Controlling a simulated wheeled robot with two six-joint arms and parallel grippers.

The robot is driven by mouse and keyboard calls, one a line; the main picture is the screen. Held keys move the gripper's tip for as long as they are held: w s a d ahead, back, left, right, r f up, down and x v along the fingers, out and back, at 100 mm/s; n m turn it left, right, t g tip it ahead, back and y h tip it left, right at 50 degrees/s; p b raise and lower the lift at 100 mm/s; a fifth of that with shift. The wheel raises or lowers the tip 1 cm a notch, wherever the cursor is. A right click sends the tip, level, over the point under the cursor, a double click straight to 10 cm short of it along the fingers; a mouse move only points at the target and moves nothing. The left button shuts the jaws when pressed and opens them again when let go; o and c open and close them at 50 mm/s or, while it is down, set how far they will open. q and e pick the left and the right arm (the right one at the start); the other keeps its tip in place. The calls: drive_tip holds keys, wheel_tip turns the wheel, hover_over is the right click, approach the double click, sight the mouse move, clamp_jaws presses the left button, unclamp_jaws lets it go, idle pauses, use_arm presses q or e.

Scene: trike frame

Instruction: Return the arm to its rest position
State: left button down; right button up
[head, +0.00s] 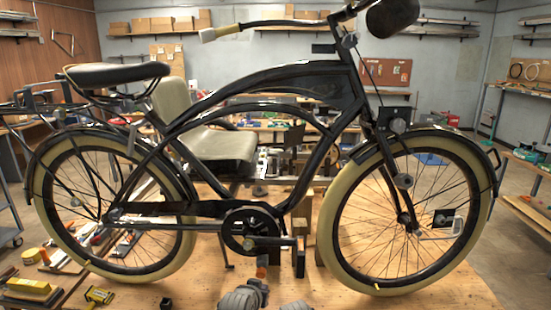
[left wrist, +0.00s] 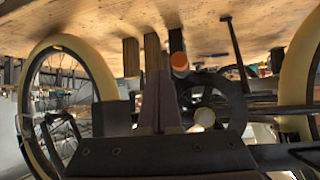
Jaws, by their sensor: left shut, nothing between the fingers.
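The trike frame (head: 290,78) is black and stands upright on a wooden platform (head: 440,285), with cream tyres, a dark saddle and a chainring (head: 250,232). My left gripper (head: 258,284) is low at the bottom of the head view, in front of the chainring and pedal, and mostly seen as grey wrist parts. In the left wrist view, which looks upside down, its two brownish fingers (left wrist: 160,95) lie together with nothing between them. The chainring (left wrist: 212,105) is beyond them there. My right gripper cannot be made out.
An orange-capped item (left wrist: 180,65) stands close by the left fingers. Wooden posts (left wrist: 131,57) support the frame. A yellow-topped brush (head: 28,290) and a yellow tool (head: 98,296) lie at lower left. A beige chair (head: 215,147) is behind the frame.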

use_arm(q)
drive_tip(key=s+f+g+y, duration=0.1)
drive_tip(key=s+f+g, duration=0.2)
drive_tip(key=s, duration=0.3)
drive_tip(key=s+a+f+g+y, duration=0.1)
drive_tip(key=s+f+g, duration=0.2)
drive_tip(key=s, duration=0.4)
drive_tip(key=s+f+m+g+y, duration=0.1)
drive_tip(key=s+f+g+y, duration=0.1)
drive_tip(key=s, duration=0.5)
drive_tip(key=f+g, duration=0.1)
drive_tip(key=g, duration=0.1)
drive_tip(key=shift+s+a+g, duration=0.15)
drive_tip(key=shift+a+g, duration=0.1)
drive_tip(key=shift+g, duration=0.15)
drive_tip(key=c, duration=1.6)
unclamp_jaws()
